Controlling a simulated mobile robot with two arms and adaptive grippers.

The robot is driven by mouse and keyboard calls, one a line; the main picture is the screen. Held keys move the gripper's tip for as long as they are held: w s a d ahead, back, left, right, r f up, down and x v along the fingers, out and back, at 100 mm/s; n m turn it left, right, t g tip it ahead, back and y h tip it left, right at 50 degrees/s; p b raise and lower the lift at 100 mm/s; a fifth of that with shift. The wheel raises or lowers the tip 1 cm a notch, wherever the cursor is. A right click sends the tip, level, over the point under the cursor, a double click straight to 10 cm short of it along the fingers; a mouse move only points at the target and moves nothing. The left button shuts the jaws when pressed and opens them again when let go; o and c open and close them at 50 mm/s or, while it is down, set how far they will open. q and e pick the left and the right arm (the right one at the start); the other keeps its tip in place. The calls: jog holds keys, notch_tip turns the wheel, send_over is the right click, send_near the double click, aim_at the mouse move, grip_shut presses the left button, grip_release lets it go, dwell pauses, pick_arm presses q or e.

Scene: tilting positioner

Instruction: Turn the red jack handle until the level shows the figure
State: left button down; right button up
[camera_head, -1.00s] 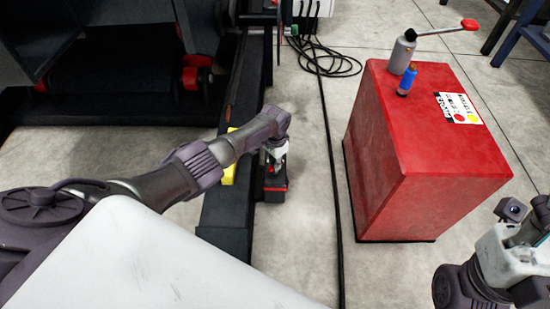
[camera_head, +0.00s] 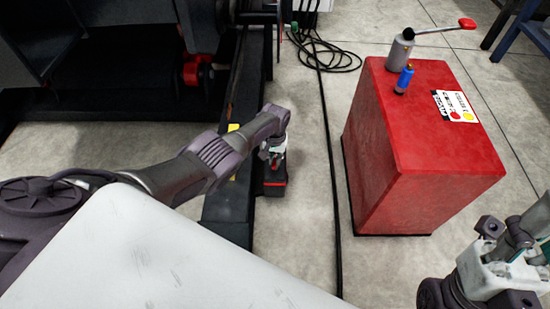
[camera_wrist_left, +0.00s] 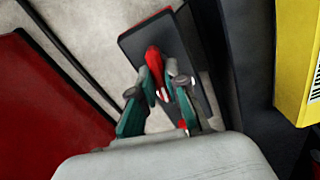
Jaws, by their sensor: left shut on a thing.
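My left gripper (camera_head: 272,155) points down at a low dark block with a red edge (camera_head: 273,188), beside a long dark beam. In the left wrist view, the left gripper (camera_wrist_left: 166,88) has its green-sided fingers closed around the red handle (camera_wrist_left: 154,63). The handle's rounded red end sticks out past the fingers, over the dark plate (camera_wrist_left: 145,38). I see no readable level.
A red cabinet (camera_head: 430,130) stands right of the jack, with a grey cylinder with a red-knobbed lever (camera_head: 399,52), a blue bottle (camera_head: 404,79) and a label card (camera_head: 455,106) on top. A black cable (camera_head: 331,170) runs along the floor between. A yellow part (camera_wrist_left: 297,60) lies close by.

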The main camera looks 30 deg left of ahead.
aim_at(275, 160)
dwell(0.4)
pick_arm(q)
jog(key=c, duration=1.2)
grip_release()
jog(key=shift+r, duration=0.15)
notch_tip(275, 160, up, 12)
jog(key=shift+f, duration=0.1)
